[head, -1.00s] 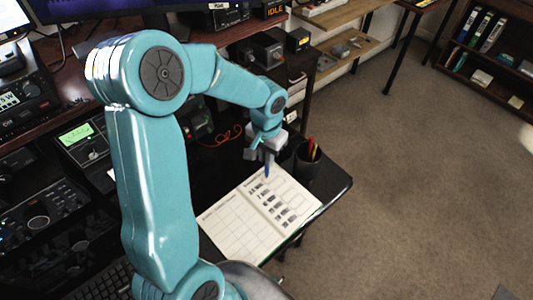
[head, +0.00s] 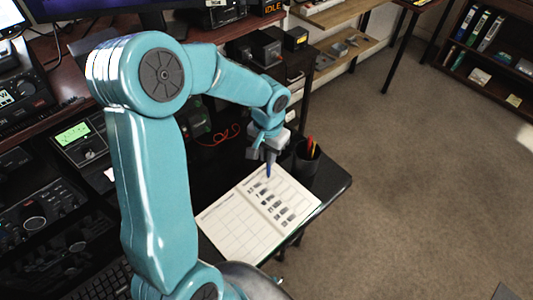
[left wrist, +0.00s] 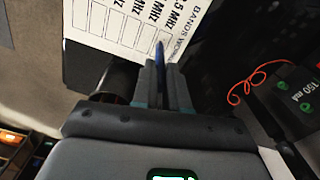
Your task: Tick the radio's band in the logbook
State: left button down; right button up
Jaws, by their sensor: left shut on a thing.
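The open logbook (head: 228,228) lies on the dark desk, with rows of dark print on its right page. In the left wrist view its page (left wrist: 85,22) shows a "BANDS WORKED" heading, MHz labels and boxes. My left gripper (head: 269,158) is shut on a blue pen (head: 268,171), which points down over the top part of the right page. The pen (left wrist: 160,52) also shows between the fingers in the left wrist view. I cannot tell whether its tip touches the paper. A radio (head: 22,98) with a lit display stands at the left. My right gripper is not in view.
A dark pen cup (head: 306,160) with coloured pens stands close right of my left gripper. An orange cable (head: 226,134) lies behind the book. A device with a green screen (head: 78,136) is at left. The desk's right edge is near the book.

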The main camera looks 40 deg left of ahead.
pick_arm(q)
jog(key=shift+w+d, duration=0.1)
jog(key=shift+d, duration=0.05)
jog(key=shift+w+a, duration=0.25)
jog(key=shift+w, duration=0.1)
jog(key=shift+w+a+f+b, duration=0.4)
jog(key=shift+w+b, duration=0.2)
dwell(0.6)
jog(key=shift+r, duration=0.15)
notch_tip(320, 180, up, 6)
jog(key=p, duration=0.5)
jog(key=shift+r, duration=0.15)
jog(key=shift+w+a, duration=0.1)
dwell(0.4)
